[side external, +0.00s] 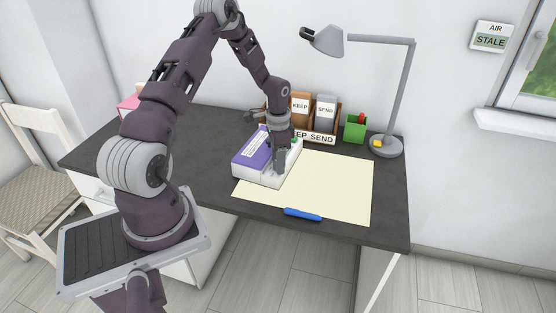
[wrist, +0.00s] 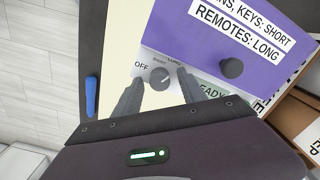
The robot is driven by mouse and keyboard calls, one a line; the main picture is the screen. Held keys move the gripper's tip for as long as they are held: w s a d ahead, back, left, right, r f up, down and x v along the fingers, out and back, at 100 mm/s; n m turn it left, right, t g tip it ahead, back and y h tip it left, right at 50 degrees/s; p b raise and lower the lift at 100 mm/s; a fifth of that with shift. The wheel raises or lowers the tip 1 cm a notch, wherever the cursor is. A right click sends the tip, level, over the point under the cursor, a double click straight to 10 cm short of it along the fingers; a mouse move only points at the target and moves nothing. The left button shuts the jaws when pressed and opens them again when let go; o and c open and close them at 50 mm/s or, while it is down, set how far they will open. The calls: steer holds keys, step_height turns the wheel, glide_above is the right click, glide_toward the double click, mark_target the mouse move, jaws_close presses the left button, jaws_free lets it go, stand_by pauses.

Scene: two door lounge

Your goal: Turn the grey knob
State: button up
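The grey knob (wrist: 159,78) is on the white front part of a purple and white device (wrist: 185,30). Lettering around the knob includes "OFF" on its left and small words above it. My gripper (wrist: 158,78) is open above the device, with one finger on each side of the knob and a visible gap to it. I cannot tell how far above the panel the fingertips are. In the side external view the device (side external: 250,150) sits on the dark desk, and my gripper (side external: 280,160) is over its right part, hiding the knob.
A darker round knob (wrist: 231,68) is on the purple panel. A "READY" display (wrist: 211,90) is partly behind my right finger.

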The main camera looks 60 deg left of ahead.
step_height(320, 180, up, 7)
steer(key=shift+r, duration=0.1)
stand_by(0.3)
steer(key=s+d+r+n+t+y, duration=0.1)
steer(key=s+d+r, duration=0.2)
steer(key=d+r, duration=0.65)
steer(key=s+d+r+t+y, duration=0.1)
steer(key=s+d+r+t, duration=0.15)
steer(key=d+r, duration=0.65)
steer(key=s+d+r+n+t+h, duration=0.1)
steer(key=s+d+r, duration=0.2)
steer(key=s, duration=0.5)
steer(key=s+d+r+t+h, duration=0.1)
steer(key=s+d+r, duration=0.2)
steer(key=s, duration=0.5)
steer(key=shift+d+r+n, duration=0.25)
steer(key=shift+d+n, duration=0.15)
steer(key=shift+d, duration=0.2)
